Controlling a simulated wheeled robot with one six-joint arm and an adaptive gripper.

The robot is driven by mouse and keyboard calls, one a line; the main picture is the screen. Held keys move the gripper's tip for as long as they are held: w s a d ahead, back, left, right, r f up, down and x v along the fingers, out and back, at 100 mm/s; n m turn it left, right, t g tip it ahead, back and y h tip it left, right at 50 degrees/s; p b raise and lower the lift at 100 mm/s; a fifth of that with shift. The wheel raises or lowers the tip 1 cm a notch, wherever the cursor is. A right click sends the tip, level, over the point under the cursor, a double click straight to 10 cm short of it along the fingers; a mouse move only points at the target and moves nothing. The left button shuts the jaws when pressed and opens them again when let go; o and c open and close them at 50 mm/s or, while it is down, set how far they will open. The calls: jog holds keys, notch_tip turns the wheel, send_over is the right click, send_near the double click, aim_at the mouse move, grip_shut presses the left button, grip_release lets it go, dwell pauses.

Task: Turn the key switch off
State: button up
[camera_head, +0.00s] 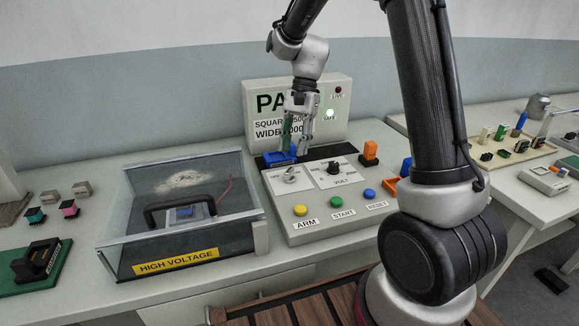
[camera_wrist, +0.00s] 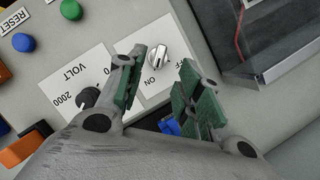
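The key switch (camera_head: 291,174) is a small silver knob on a white plate on the grey console, left of the black VOLT dial (camera_head: 334,168). In the wrist view the silver knob (camera_wrist: 159,53) lies just beyond my fingertips, between their lines, with ON and a partly hidden OFF printed near it. I cannot tell which label it points to. My gripper (camera_head: 302,146) points down over the back of the console, behind the switch. In the wrist view its green-padded fingers (camera_wrist: 162,80) are apart with nothing held between them. I see no contact with the knob.
A blue piece (camera_head: 277,158) sits below my gripper at the console's back. A panel (camera_head: 338,92) with a lit green lamp stands behind. The clear HIGH VOLTAGE box (camera_head: 176,256) is left. Yellow (camera_head: 300,210), green (camera_head: 337,201) and blue (camera_head: 369,193) buttons line the front.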

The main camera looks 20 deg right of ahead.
aim_at(290, 169)
jog(key=x, duration=0.6)
jog(key=shift+s+a+f, duration=0.1)
jog(key=shift+f, duration=0.25)
jog(key=shift+c, duration=0.4)
grip_shut()
